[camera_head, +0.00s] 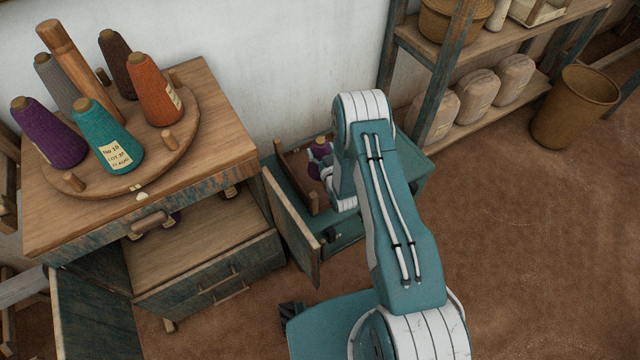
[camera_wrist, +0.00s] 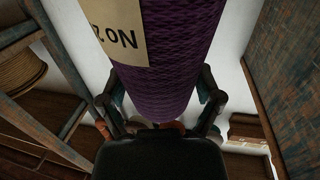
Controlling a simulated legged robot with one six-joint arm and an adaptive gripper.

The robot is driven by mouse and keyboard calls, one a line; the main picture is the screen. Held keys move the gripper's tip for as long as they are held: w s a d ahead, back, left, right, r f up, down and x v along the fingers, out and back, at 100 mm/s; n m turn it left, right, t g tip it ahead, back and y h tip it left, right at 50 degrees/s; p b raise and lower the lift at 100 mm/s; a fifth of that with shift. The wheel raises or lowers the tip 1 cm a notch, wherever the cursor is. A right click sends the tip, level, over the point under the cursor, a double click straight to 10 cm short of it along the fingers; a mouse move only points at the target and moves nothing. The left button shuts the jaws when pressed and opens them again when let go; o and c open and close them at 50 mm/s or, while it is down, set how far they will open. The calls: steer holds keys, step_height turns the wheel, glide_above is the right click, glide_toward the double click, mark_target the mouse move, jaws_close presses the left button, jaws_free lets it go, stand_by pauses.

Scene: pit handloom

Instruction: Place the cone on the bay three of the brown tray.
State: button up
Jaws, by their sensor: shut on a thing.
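A purple yarn cone (camera_head: 318,146) is in my gripper above a low teal cabinet in the head view, partly hidden by my arm. In the wrist view the purple cone (camera_wrist: 178,60) fills the upper middle, with a cream label reading "NO 2" upside down. My gripper (camera_wrist: 160,108) is shut on the cone, one finger on each side. A brown wooden tray-like frame (camera_head: 297,180) shows on the low cabinet, just left of and below the cone. Its bays are mostly hidden by my arm, so I cannot tell which is bay three.
A round wooden stand (camera_head: 160,160) with a central post and several cones sits on the wooden cabinet at left. An open cabinet door (camera_head: 290,228) stands between the cabinets. A shelf (camera_head: 480,95) with wrapped bundles and a basket (camera_head: 575,108) are at right. Open floor lies right.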

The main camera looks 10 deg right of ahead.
step_height(320, 180, down, 5)
steer(key=shift+s+a+r, duration=0.1)
steer(key=shift+r, duration=0.1)
steer(key=shift+d+f, duration=0.2)
steer(key=shift+f, duration=0.55)
step_height(320, 180, down, 3)
steer(key=shift+r, duration=0.2)
steer(key=shift+a+f, duration=0.1)
steer(key=shift+f, duration=0.35)
steer(key=o, duration=1.1)
steer(key=shift+f, duration=0.1)
